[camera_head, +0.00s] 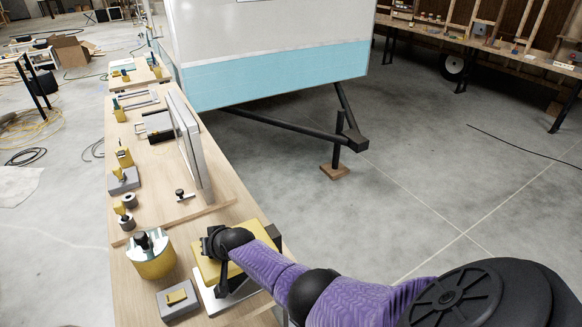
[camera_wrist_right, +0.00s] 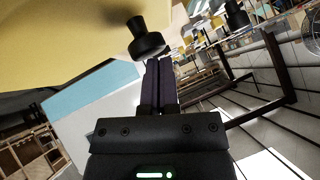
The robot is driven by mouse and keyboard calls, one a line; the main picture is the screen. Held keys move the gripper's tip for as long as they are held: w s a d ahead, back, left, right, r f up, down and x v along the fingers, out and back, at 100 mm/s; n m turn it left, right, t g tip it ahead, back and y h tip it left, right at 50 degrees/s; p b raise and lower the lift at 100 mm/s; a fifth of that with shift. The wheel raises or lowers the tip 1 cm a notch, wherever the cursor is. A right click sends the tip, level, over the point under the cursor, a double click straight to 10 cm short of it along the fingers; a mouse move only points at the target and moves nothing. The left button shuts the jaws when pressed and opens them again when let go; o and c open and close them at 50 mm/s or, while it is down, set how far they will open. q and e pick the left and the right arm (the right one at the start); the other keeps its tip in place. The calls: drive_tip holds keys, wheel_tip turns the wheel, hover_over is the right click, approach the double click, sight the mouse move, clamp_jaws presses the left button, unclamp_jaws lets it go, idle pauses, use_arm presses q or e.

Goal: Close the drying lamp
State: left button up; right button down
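The thing I take for the drying lamp is a hinged yellow panel (camera_head: 256,232) above a silver-white base (camera_head: 211,299), at the near end of the wooden bench. The panel stands raised and tilted from the base. In the right wrist view its yellow face (camera_wrist_right: 60,45) fills the upper left, with a black knob (camera_wrist_right: 147,40) sticking out. My right gripper (camera_head: 217,246) is at the panel, partly hiding it. In the wrist view its fingers (camera_wrist_right: 158,62) are together, with the knob just beyond their tips; I cannot tell whether they touch. My left gripper is not in view.
A yellow cylinder with a black knob (camera_head: 153,262) and a grey block with a yellow top (camera_head: 178,300) stand close left of the lamp. Upright grey panels (camera_head: 190,150) stand farther along the bench (camera_head: 225,215). A white and blue camper (camera_head: 275,75) is beyond; floor to the right is open.

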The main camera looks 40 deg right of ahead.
drive_tip(key=shift+s+a+f, duration=0.15)
drive_tip(key=shift+f, duration=0.3)
idle(0.3)
drive_tip(key=s+a+r+p, duration=0.2)
drive_tip(key=s+r+p, duration=0.5)
drive_tip(key=r+p, duration=0.45)
drive_tip(key=s+f+n+g+b, duration=0.1)
drive_tip(key=s+f+g+b, duration=0.1)
drive_tip(key=s+f+b, duration=0.65)
drive_tip(key=s+f+n+g+b, duration=0.1)
drive_tip(key=s+f+b, duration=0.2)
drive_tip(key=f, duration=1.1)
drive_tip(key=s+f+n+g+b, duration=0.15)
drive_tip(key=s+f+b, duration=0.4)
drive_tip(key=f, duration=0.55)
drive_tip(key=s+f+n+g+b, duration=0.2)
drive_tip(key=s+f+b, duration=0.4)
drive_tip(key=s+f, duration=0.3)
drive_tip(key=s+f+n+g+b, duration=0.2)
drive_tip(key=s+f+b, duration=0.4)
drive_tip(key=s, duration=0.9)
wheel_tip(320, 180, down, 4)
drive_tip(key=shift+a+r+g+h, duration=0.15)
drive_tip(key=shift+a+g+h, duration=0.2)
drive_tip(key=shift+a+h, duration=0.05)
